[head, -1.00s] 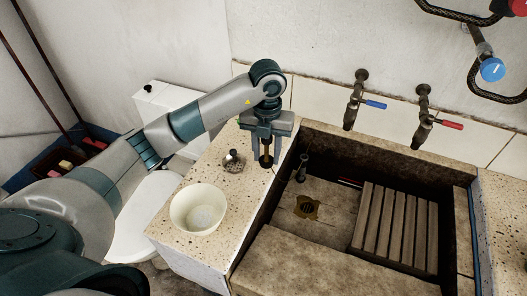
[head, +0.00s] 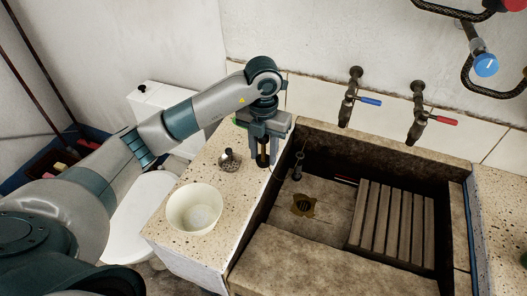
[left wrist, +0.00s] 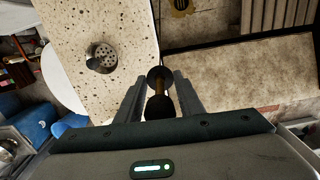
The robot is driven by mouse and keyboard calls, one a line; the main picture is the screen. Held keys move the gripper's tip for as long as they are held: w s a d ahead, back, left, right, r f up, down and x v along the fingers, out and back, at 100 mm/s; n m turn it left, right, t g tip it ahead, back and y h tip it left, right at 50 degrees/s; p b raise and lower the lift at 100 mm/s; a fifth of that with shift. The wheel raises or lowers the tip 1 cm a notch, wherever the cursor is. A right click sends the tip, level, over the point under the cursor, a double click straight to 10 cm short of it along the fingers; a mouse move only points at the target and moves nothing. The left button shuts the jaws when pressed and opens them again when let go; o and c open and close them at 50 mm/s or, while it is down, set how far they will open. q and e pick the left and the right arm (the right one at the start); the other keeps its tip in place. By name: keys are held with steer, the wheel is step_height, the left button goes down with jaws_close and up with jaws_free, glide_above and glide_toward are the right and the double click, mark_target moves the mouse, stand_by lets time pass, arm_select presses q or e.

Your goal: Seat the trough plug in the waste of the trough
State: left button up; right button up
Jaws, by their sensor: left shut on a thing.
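My left gripper (head: 263,150) points down above the inner edge of the stone counter, left of the trough. It is shut on a dark, double-ended thing with a brown-gold middle, which looks like the trough plug (head: 263,160). In the left wrist view the plug (left wrist: 158,104) sits between the two fingers (left wrist: 159,98), with a round black end beyond the tips. The brass waste (head: 304,205) lies uncovered in the trough floor (head: 325,198), to the right of and below the gripper in the head view. My right gripper is not in view.
A white bowl (head: 194,208) and a perforated strainer with a dark knob (head: 229,158) stand on the counter. A short dark upright pipe (head: 298,167) stands near the trough's back left corner. A slatted rack (head: 390,222) fills the right side. Two taps (head: 350,98) overhang the back.

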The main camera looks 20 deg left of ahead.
arm_select(q)
steer(key=m, duration=0.2)
steer(key=r+m, duration=0.1)
steer(key=s+d+m, duration=0.1)
steer(key=m, duration=0.1)
steer(key=shift+r+m, duration=0.2)
steer(key=shift+m, duration=0.1)
steer(key=s+d+r+m, duration=0.1)
steer(key=s+m, duration=0.4)
steer(key=m, duration=1)
steer(key=s+d+r+m, duration=0.1)
steer(key=s+m, duration=0.4)
steer(key=m, duration=1)
steer(key=shift+d+r+m, duration=0.3)
steer(key=shift+d+r, duration=0.1)
steer(key=shift+r, duration=0.45)
steer(key=shift+s, duration=0.1)
steer(key=shift+d, duration=0.15)
